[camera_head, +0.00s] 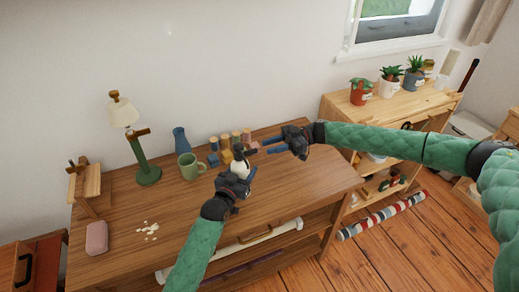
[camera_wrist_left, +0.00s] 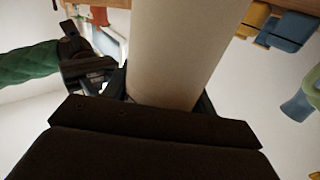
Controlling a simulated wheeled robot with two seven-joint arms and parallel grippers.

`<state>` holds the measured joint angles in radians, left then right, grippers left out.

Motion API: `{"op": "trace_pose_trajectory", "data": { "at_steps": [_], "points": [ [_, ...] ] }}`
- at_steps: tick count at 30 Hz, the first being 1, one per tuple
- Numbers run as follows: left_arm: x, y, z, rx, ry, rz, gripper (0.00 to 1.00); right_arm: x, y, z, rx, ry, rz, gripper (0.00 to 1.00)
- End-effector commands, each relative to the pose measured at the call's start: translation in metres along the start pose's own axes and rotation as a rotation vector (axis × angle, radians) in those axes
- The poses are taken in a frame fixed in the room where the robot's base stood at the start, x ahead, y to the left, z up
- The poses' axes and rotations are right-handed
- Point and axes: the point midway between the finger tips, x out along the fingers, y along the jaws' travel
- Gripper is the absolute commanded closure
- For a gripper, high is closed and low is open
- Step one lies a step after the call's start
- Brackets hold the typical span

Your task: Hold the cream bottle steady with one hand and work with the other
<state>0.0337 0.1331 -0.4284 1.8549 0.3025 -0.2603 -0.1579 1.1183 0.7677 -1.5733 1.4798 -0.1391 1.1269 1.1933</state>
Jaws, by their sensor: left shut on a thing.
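The cream bottle (camera_head: 240,169) is small and partly covered by my left gripper in the head view. In the left wrist view it is a large pale cylinder (camera_wrist_left: 180,50) between the fingers. My left gripper (camera_head: 238,178) is shut around the bottle above the desk's middle; I cannot tell whether its base touches the wood.
The wooden desk (camera_head: 185,235) holds a green mug (camera_head: 188,166), blue vase (camera_head: 181,141), several small blocks (camera_head: 226,142), a green lamp (camera_head: 146,172), a pink item (camera_head: 97,238) and white bits (camera_head: 148,230). A shelf (camera_head: 385,117) with potted plants stands right.

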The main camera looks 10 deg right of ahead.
Motion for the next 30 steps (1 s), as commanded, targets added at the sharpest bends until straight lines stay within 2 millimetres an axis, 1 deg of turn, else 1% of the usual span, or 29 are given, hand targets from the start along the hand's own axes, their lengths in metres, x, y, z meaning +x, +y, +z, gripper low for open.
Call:
{"op": "trace_pose_trajectory", "data": {
  "at_steps": [1,3,6,9,15,25,26,27,29,30],
  "points": [
    [0.000,0.000,0.001,-0.001,-0.001,0.000,0.74,-0.010,0.000,0.001,0.001,0.000,0.002,0.71],
    [0.000,0.000,0.001,-0.001,-0.001,0.000,0.74,-0.022,0.000,0.001,0.001,-0.001,0.002,0.71],
    [0.000,0.000,0.001,-0.001,-0.001,0.000,0.74,-0.036,0.000,0.000,-0.001,-0.001,0.002,0.71],
    [0.000,0.000,0.001,-0.001,-0.001,0.000,0.74,-0.045,0.000,0.000,-0.001,-0.001,0.000,0.71],
    [0.000,0.000,0.001,-0.001,-0.001,0.000,0.74,-0.053,0.000,0.000,0.000,-0.001,0.000,0.71],
    [0.000,0.001,0.001,-0.001,-0.001,0.001,0.74,-0.053,0.000,0.000,0.000,-0.001,0.000,0.71],
    [0.000,0.001,0.001,-0.001,-0.001,0.001,0.37,-0.053,0.000,0.000,0.000,-0.001,0.000,0.71],
    [0.000,0.001,0.001,-0.001,-0.001,0.001,0.29,-0.053,0.000,0.000,0.000,-0.001,0.000,0.71],
    [0.000,0.000,0.001,-0.001,-0.001,0.000,0.18,-0.053,0.000,0.000,0.000,-0.001,0.000,0.71],
    [0.000,0.000,0.000,-0.001,-0.001,0.000,0.18,-0.052,0.000,0.000,0.000,-0.001,0.000,0.71]
  ]
}}
